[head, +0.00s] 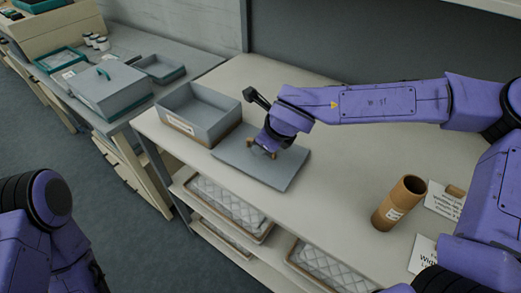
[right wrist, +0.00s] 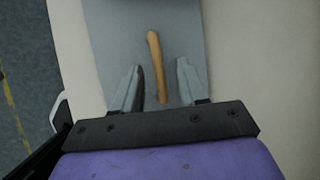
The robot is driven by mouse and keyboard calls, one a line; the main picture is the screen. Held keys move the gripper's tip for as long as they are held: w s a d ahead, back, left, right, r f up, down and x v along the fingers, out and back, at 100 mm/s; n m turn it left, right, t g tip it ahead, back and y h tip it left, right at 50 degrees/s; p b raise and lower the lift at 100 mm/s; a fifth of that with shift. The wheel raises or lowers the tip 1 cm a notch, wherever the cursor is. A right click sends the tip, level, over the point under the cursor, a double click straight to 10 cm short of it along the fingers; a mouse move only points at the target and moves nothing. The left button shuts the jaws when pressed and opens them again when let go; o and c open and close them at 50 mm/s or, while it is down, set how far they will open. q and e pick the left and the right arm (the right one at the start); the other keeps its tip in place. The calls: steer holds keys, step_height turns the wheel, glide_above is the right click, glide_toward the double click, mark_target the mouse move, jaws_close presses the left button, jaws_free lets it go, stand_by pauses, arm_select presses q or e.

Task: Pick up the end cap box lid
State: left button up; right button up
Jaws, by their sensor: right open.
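The box lid (head: 290,172) is a flat grey panel lying on the cream worktop, beside the open grey end cap box (head: 196,110). In the right wrist view the lid (right wrist: 105,38) has a narrow wooden handle (right wrist: 156,65) along its middle. My right gripper (head: 264,152) is over the lid. Its two fingers (right wrist: 155,82) are open, one on each side of the handle with gaps between. I cannot tell how far the fingertips are above the lid. In the head view the gripper mostly hides the handle. My left arm shows at the lower left, but its gripper is not visible.
Shelves below hold trays of quilted wadding (head: 228,200). A closed grey box (head: 111,91) with a teal handle stands on the left bench. The worktop between lid and tube is clear.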

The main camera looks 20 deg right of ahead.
steer(key=shift+w+a+f, duration=0.1)
steer(key=shift+w+f, duration=0.2)
steer(key=shift+f, duration=0.2)
steer(key=shift+s+r, duration=0.1)
steer(key=shift+c, duration=0.2)
jaws_close()
steer(key=shift+r, duration=0.1)
